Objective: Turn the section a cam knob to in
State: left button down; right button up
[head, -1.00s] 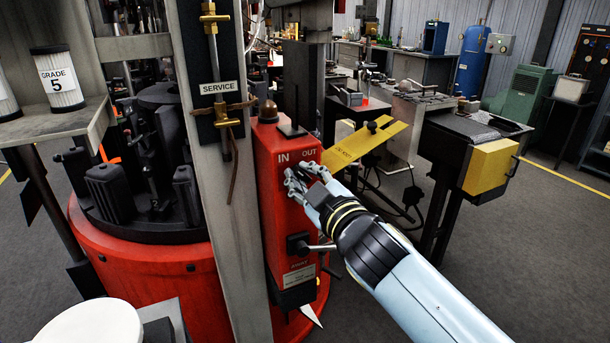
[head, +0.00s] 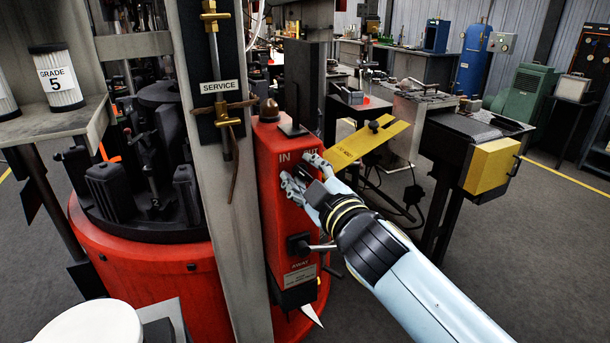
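The red section housing (head: 274,225) stands in the middle, with the words IN and OUT near its top. A dark part that looks like the cam knob (head: 303,172) shows below these words. The fingers hide most of it, so I cannot tell which way it points. My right gripper (head: 301,172) is at the housing's face, its fingers spread to either side of this dark part. The upper finger covers part of the word OUT. I cannot tell whether the fingers touch the knob. My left gripper is not in view.
A black-based lever (head: 300,244) sticks out of the housing below my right gripper. A yellow bar (head: 368,145) slants behind the hand. A grey post (head: 215,200) with a SERVICE valve stands left of the housing. Open floor lies at the right.

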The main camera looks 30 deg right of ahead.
jog(key=shift+s+f, duration=0.2)
jog(key=shift+s, duration=0.1)
jog(key=s, duration=0.7)
jog(key=shift+a, duration=0.25)
